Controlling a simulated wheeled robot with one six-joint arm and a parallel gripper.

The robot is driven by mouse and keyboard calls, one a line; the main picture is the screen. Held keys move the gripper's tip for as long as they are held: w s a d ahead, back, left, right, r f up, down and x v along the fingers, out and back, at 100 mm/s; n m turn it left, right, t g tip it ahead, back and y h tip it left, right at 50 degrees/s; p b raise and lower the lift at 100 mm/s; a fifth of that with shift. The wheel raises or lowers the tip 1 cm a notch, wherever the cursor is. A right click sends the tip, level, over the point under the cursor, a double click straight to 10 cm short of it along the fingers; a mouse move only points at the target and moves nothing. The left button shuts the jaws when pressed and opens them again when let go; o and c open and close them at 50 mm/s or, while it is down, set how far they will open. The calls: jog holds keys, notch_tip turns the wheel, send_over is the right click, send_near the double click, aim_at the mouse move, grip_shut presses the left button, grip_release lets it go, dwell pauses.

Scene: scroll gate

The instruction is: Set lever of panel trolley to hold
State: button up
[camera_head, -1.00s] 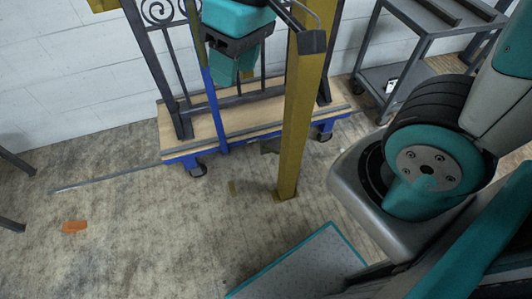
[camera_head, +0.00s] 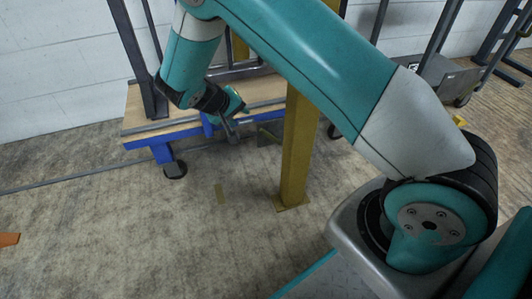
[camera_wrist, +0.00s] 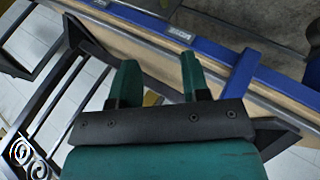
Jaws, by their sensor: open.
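The panel trolley (camera_head: 160,150) has a blue frame, a wooden deck and black castors. A dark metal gate panel (camera_head: 137,50) stands on it. My gripper (camera_head: 232,118) is low in front of the trolley's edge, left of a yellow post. In the wrist view my gripper (camera_wrist: 160,78) is open, with nothing seen between its two teal fingers.
The yellow post (camera_head: 298,150) stands on the floor close to the right of my gripper. A grey cart (camera_head: 440,72) is at the back right. A thin rail (camera_head: 60,182) runs along the floor. An orange piece (camera_head: 8,239) lies at the left edge. The front floor is clear.

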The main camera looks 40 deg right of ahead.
jog(key=h+b, duration=0.1)
jog(key=b, duration=0.1)
send_near(264, 134)
jog(key=b+x, duration=0.8)
jog(key=x, duration=0.2)
jog(key=shift+b, duration=0.35)
jog(key=shift+w+d+f+b, duration=0.15)
jog(key=shift+d+f+b, duration=0.2)
jog(key=shift+d, duration=0.2)
jog(key=shift+c, duration=0.2)
grip_shut()
